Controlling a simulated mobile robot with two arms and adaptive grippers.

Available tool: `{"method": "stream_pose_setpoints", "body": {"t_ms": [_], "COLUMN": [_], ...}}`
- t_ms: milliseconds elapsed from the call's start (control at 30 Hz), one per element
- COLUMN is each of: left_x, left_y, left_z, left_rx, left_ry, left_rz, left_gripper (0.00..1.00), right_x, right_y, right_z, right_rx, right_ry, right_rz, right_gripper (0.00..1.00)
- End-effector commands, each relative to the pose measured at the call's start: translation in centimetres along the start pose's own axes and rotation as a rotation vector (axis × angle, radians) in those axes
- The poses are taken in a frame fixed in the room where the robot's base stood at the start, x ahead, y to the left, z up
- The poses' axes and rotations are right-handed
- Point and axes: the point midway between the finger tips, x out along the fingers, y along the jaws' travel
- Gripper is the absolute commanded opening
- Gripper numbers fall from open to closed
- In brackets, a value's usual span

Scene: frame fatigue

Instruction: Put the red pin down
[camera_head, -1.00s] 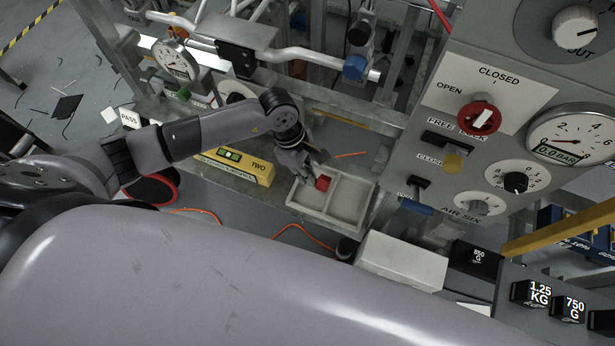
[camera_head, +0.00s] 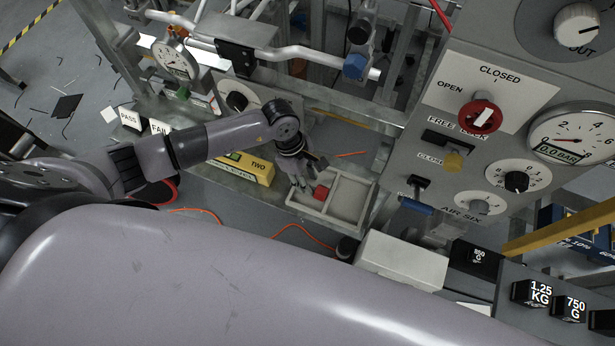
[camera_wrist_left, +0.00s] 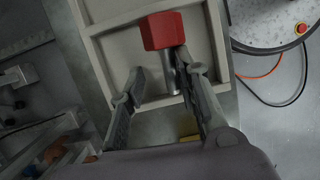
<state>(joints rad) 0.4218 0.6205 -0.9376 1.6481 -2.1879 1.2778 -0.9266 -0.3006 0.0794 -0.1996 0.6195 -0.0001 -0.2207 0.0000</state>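The red pin (camera_head: 321,192) has a red faceted head and a grey metal shank. It is in the left compartment of a pale two-part tray (camera_head: 362,228), close to the divider. My left gripper (camera_head: 311,177) is over that compartment with its fingers spread. In the left wrist view the fingers (camera_wrist_left: 160,72) stand apart on either side of the shank. The red pin (camera_wrist_left: 162,31) is close to the right finger, with a clear gap to the left one. I cannot tell whether the right finger touches it. My right gripper is not in view.
A yellow box marked TWO (camera_head: 250,169) stands left of the tray. A panel with gauges and knobs (camera_head: 515,130) rises at the right. A pale block (camera_head: 402,262) is in front of the tray. The tray's right compartment (camera_head: 347,198) is empty.

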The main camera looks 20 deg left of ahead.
Motion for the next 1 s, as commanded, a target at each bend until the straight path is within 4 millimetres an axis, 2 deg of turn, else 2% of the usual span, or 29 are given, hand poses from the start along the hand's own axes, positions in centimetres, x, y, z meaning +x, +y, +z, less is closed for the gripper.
{"method": "stream_pose_setpoints", "body": {"t_ms": [233, 367, 800, 1000], "left_x": [-0.1, -1.0, -9.8, -11.9], "left_y": [0.0, 0.1, 0.1, 0.0], "left_z": [0.1, 0.1, 0.0, 0.1], "left_rx": [0.0, 0.001, 0.002, 0.0], "left_ry": [0.0, 0.0, 0.002, 0.001], "left_rz": [0.0, 0.003, 0.003, 0.001], "left_gripper": [0.3, 0.3, 0.3, 0.3], "right_x": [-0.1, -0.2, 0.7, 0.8], "right_y": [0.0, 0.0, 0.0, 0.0], "right_z": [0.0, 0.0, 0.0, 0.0], "right_rx": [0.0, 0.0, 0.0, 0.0], "right_ry": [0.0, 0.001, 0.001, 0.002], "right_rz": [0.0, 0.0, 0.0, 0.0], "right_gripper": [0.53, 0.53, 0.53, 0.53]}}
